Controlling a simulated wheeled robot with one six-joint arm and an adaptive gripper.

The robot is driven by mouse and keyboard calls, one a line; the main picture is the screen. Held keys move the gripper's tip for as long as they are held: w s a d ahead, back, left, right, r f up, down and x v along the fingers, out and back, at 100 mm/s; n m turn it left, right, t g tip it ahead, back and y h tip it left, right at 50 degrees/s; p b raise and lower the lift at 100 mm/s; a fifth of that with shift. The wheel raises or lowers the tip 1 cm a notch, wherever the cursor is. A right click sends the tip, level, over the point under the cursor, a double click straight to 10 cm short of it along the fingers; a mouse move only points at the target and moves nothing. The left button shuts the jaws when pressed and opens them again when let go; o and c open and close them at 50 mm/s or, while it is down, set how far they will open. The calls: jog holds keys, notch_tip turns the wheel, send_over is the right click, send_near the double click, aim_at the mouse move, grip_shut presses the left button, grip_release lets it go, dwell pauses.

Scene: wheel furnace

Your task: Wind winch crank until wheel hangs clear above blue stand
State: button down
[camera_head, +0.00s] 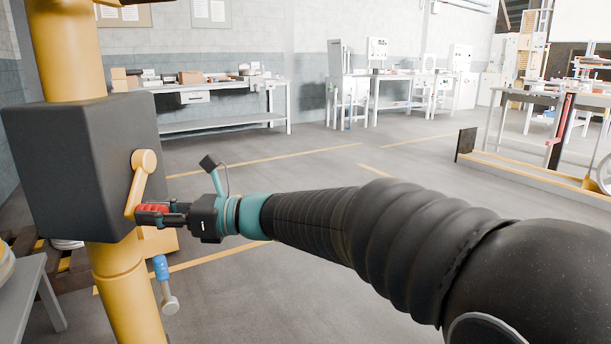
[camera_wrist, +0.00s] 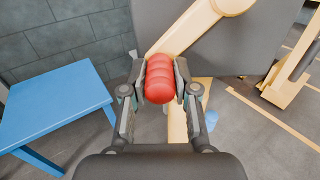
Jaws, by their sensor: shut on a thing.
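The winch is a dark box (camera_head: 75,165) on a yellow post (camera_head: 68,50) at the left of the head view. Its yellow crank arm (camera_head: 138,182) slopes down from a round hub, with a red handle (camera_head: 152,209) at its lower end. My gripper (camera_head: 160,214) is shut on this red handle. In the wrist view the ridged red handle (camera_wrist: 160,78) sits between both fingers, with the crank arm (camera_wrist: 183,30) running up and right behind it. A blue table-like stand (camera_wrist: 52,108) shows at the left of the wrist view, its visible top bare. I cannot make out the hanging wheel for certain.
A blue-handled tool or lever (camera_head: 162,272) hangs beside the post below the winch. A grey table (camera_head: 25,290) stands at the lower left. Workbenches (camera_head: 215,122) line the far wall. The floor in the middle is clear, with yellow lines.

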jog(key=shift+s+a+r, duration=0.1)
jog(key=shift+s+r, duration=0.6)
jog(key=shift+r, duration=0.2)
jog(key=r+p, duration=0.2)
jog(key=s+r+p, duration=0.1)
jog(key=r, duration=0.1)
jog(key=shift+s+r+p, duration=0.15)
jog(key=shift+r+p, duration=0.2)
jog(key=shift+r, duration=0.05)
jog(key=c, duration=1.3)
grip_release()
jog(key=shift+r, duration=0.15)
jog(key=shift+o, duration=1.3)
jog(key=shift+f, duration=0.3)
jog(key=d, duration=0.7)
jog(key=shift+s, duration=0.2)
